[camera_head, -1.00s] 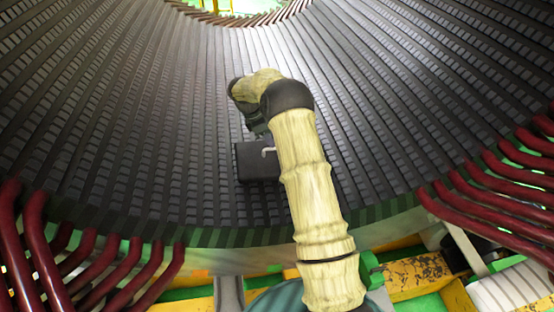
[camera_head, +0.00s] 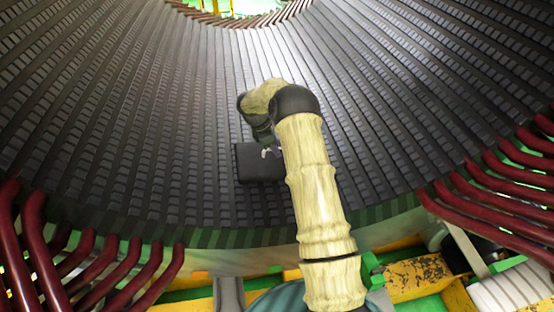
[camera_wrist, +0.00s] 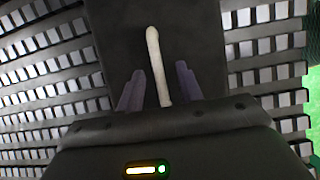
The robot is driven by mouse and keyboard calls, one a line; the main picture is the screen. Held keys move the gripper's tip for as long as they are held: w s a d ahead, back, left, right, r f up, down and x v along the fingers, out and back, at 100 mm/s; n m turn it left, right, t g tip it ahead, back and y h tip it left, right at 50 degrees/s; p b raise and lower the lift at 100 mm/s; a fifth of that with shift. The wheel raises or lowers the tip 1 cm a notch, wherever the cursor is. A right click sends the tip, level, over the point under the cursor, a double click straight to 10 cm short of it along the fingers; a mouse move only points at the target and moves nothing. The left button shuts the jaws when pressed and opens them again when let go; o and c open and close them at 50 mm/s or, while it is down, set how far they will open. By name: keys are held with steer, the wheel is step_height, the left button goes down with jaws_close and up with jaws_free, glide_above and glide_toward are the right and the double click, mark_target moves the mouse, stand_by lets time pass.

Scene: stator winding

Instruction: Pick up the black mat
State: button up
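The black mat (camera_head: 250,168) is a dark rectangular piece with a pale handle (camera_head: 266,151), lying on the ribbed inner wall of the stator. In the wrist view the mat (camera_wrist: 115,35) fills the upper middle, and the white handle (camera_wrist: 154,55) stands out from it. My gripper (camera_wrist: 160,70) has two purplish-grey fingers, spread apart with the handle between them; no contact with the handle shows. In the head view my gripper is close over the mat's upper right and mostly hidden by my wrist. The handle's lower end is hidden behind the gripper body.
The stator wall (camera_head: 140,130) with its rows of dark ribs surrounds the mat and is otherwise clear. Dark red bent bars (camera_head: 110,270) stand at lower left, and more red bars (camera_head: 490,205) at right. A yellow frame (camera_head: 415,275) lies below.

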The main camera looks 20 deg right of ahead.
jaws_close()
stand_by(1.4)
